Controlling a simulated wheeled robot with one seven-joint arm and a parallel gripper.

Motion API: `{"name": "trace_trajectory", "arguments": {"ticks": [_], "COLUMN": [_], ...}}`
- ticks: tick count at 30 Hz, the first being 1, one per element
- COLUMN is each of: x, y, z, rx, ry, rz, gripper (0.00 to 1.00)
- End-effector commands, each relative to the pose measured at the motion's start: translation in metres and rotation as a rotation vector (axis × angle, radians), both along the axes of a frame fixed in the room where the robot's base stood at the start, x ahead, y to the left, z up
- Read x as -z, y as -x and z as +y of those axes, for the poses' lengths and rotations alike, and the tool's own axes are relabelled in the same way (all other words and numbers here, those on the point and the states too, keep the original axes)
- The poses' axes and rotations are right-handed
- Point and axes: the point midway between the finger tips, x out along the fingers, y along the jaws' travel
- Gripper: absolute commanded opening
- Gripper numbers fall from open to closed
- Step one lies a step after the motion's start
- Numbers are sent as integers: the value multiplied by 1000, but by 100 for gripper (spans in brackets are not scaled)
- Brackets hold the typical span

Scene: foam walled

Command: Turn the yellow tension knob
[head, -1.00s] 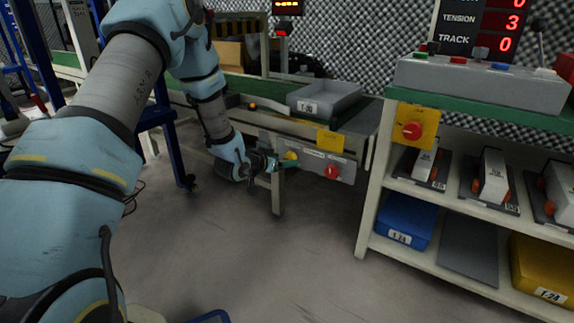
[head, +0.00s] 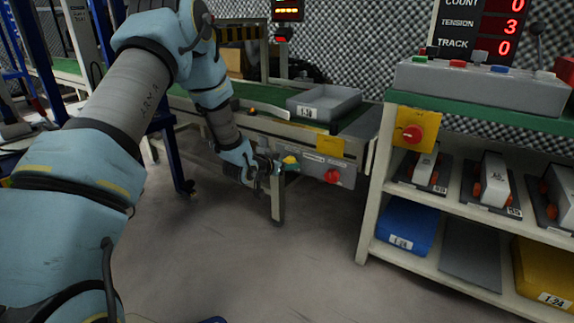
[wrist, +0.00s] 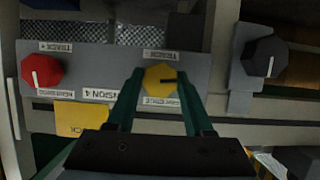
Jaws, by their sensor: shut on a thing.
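The yellow tension knob (head: 290,160) is on the grey front panel of the conveyor bench in the head view. My gripper (wrist: 160,76) is shut on the knob, one finger on each side. In the head view my gripper (head: 282,166) reaches the panel from the left, partly covering the knob. The display (head: 489,26) at the upper right reads TENSION 3.
A red knob (wrist: 41,70) is left of the yellow one on the panel, and a dark knob (wrist: 264,56) is to the right. A grey tray (head: 324,102) is on the bench above. A shelf rack (head: 368,205) stands to the right; the floor in front is clear.

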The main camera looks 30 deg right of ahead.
Motion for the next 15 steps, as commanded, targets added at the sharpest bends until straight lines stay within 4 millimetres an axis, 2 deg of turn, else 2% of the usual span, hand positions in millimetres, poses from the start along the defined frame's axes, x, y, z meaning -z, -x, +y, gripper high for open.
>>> {"name": "trace_trajectory", "arguments": {"ticks": [1,9,15], "x": [0,0,0], "y": [0,0,0], "z": [0,0,0], "rx": [0,0,0], "ry": [0,0,-3], "rz": [0,0,-6], "gripper": [31,1,0]}}
